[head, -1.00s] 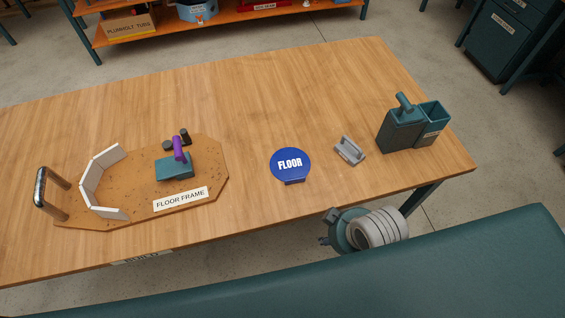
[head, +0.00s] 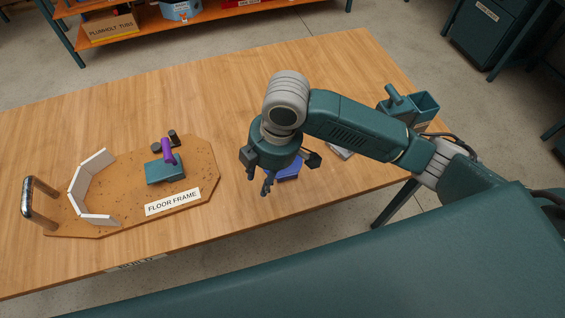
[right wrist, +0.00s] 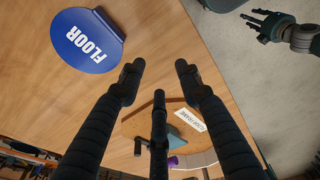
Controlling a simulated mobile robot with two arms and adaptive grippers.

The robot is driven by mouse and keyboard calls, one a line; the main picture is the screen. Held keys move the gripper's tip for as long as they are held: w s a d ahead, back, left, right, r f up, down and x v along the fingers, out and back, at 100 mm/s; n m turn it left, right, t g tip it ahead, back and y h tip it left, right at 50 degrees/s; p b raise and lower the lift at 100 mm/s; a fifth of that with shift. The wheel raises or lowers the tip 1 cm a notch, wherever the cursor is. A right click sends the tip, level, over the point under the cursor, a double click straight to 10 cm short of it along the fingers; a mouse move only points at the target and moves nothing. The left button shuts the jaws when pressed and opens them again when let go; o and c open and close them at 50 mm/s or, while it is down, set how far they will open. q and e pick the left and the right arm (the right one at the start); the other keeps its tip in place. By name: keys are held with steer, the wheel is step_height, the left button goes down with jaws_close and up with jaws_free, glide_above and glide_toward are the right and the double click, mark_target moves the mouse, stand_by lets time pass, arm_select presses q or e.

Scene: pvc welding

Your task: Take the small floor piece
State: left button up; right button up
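The small floor piece is a round blue disc with a flat edge tab and white FLOOR lettering, lying flat on the table. In the head view only a blue part of the floor piece (head: 290,172) shows behind my right gripper (head: 268,178). In the right wrist view the floor piece (right wrist: 84,42) is at the upper left, beyond the left finger. My right gripper (right wrist: 158,75) is open, with nothing between its fingers, and apart from the piece. My left gripper (right wrist: 268,24) appears small at the upper right there, fingers spread; the head view does not show it.
The wooden floor frame board (head: 205,170) lies left, with white wall strips (head: 85,180), a teal block with a purple handle (head: 165,170) and a metal handle (head: 38,205). A grey tool (head: 341,153) and teal holder (head: 422,107) are partly behind my right arm. The table's back middle is clear.

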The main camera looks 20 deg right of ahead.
steer(key=w+d+r+n+h, duration=0.1)
steer(key=w+d+r+h, duration=0.15)
steer(key=d, duration=0.45)
glide_above(287, 174)
steer(key=shift+g+y, duration=0.25)
steer(key=shift+g, duration=0.05)
steer(key=f, duration=0.4)
steer(key=shift+s+a+f, duration=0.15)
steer(key=shift+s+a, duration=0.05)
steer(key=shift+s, duration=0.05)
steer(key=shift+w+d+f+p, duration=0.15)
steer(key=shift+f+p, duration=0.3)
steer(key=shift+f, duration=0.9)
steer(key=shift+w+d+f+p, duration=0.1)
steer(key=shift+f+p, duration=0.3)
steer(key=shift+f, duration=0.95)
jaws_close()
